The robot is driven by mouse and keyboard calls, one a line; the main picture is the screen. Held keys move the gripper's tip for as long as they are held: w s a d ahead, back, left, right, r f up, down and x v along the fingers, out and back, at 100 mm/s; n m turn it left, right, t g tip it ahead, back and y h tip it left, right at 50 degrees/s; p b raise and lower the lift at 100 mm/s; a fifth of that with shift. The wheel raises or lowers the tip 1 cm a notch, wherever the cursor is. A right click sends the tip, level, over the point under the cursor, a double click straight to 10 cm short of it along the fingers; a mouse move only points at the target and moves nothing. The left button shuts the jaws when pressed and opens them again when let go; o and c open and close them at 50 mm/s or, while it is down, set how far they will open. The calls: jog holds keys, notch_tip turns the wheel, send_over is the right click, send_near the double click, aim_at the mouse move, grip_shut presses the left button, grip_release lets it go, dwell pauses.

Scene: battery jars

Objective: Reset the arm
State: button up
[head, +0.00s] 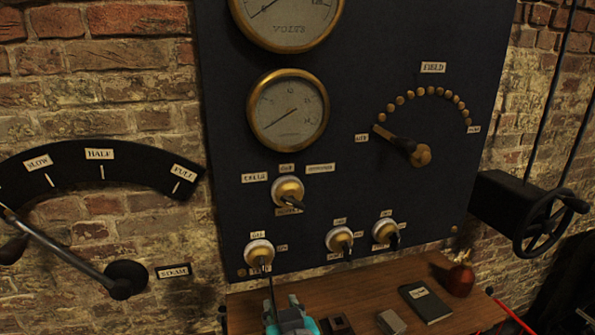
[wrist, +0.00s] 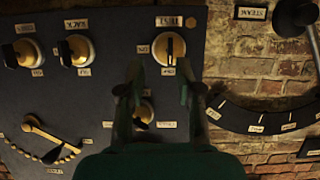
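My gripper (head: 283,308) shows at the bottom of the head view, in front of the shelf and below the lower-left brass switch (head: 258,252). In the wrist view my gripper (wrist: 160,88) has its two fingers apart, with nothing seen between them. That view is turned over. The same lower-left switch (wrist: 168,48) lies just beyond the fingertips, and I see no contact. Another brass switch (wrist: 143,113) is partly hidden behind the fingers. My forearm is mostly out of the head view.
A dark panel (head: 350,210) carries gauges, several switches and a field lever (head: 405,145). A steam lever (head: 70,255) is at left, a handwheel (head: 545,222) at right. The wooden shelf (head: 360,305) holds a notebook (head: 425,302), a reddish-brown pot (head: 460,279) and small blocks.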

jog(key=s+d+f+h, duration=0.1)
jog(key=s+d+f, duration=0.6)
jog(key=f, duration=0.3)
jog(key=s+d+f, duration=0.7)
jog(key=f, duration=0.3)
jog(key=s+d+m+h, duration=0.1)
jog(key=s+d, duration=0.3)
jog(key=s, duration=0.8)
jog(key=s+d+m+t+h, duration=0.1)
jog(key=s+d+m, duration=0.1)
jog(key=s, duration=1)
jog(key=shift+s+d+t+h, duration=0.3)
jog(key=shift+s+d, duration=0.05)
jog(key=shift+d, duration=0.55)
